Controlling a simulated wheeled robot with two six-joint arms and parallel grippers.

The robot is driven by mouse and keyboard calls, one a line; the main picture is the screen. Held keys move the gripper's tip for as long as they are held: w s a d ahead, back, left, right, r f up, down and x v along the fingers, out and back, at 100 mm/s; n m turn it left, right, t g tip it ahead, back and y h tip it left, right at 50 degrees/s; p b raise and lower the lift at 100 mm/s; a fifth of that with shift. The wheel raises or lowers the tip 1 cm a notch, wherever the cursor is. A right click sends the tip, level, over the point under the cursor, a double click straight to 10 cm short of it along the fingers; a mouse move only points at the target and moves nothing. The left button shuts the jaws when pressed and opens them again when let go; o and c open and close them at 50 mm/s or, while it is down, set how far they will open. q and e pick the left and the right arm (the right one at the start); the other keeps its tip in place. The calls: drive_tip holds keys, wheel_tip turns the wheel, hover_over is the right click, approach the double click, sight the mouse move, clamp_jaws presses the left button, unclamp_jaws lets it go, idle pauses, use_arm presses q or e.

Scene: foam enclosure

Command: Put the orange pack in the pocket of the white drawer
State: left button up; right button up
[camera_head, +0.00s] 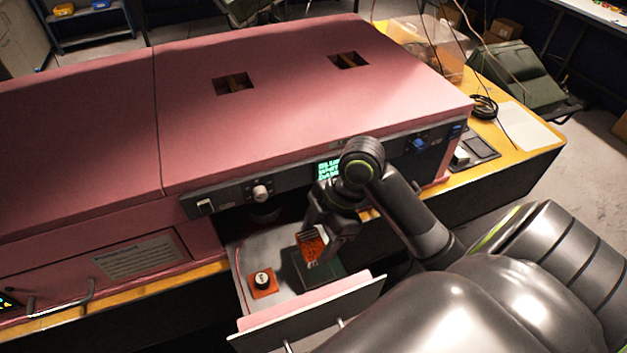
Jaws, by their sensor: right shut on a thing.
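The orange pack (310,245) is between the fingers of my right gripper (322,252), which is shut on it and points down. The white drawer (312,320) stands pulled out below the pink enclosure's front panel. A dark green, box-like pocket (296,268) lies in the drawer's middle, directly under the pack in the picture. The gripper hides part of the pocket, and I cannot tell whether the pack's lower end is above it or inside it. My left gripper is not in view.
The drawer's raised front wall stands nearest me.

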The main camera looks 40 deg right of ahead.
sight(321, 245)
drive_tip(key=f+b, duration=0.1)
drive_tip(key=f, duration=0.2)
drive_tip(key=shift+d+b, duration=0.35)
drive_tip(key=shift+b, duration=0.05)
drive_tip(key=shift+f, duration=0.4)
drive_tip(key=f, duration=0.3)
drive_tip(key=shift+a, duration=0.2)
drive_tip(key=shift+f, duration=0.35)
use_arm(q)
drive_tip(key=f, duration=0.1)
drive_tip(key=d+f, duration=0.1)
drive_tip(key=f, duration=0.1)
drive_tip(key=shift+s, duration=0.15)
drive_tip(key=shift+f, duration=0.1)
use_arm(e)
drive_tip(key=shift+d+f, duration=0.1)
drive_tip(key=shift+f, duration=0.05)
drive_tip(key=o, duration=0.9)
drive_tip(key=shift+c, duration=0.2)
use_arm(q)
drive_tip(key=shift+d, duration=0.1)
use_arm(e)
drive_tip(key=shift+o, duration=0.7)
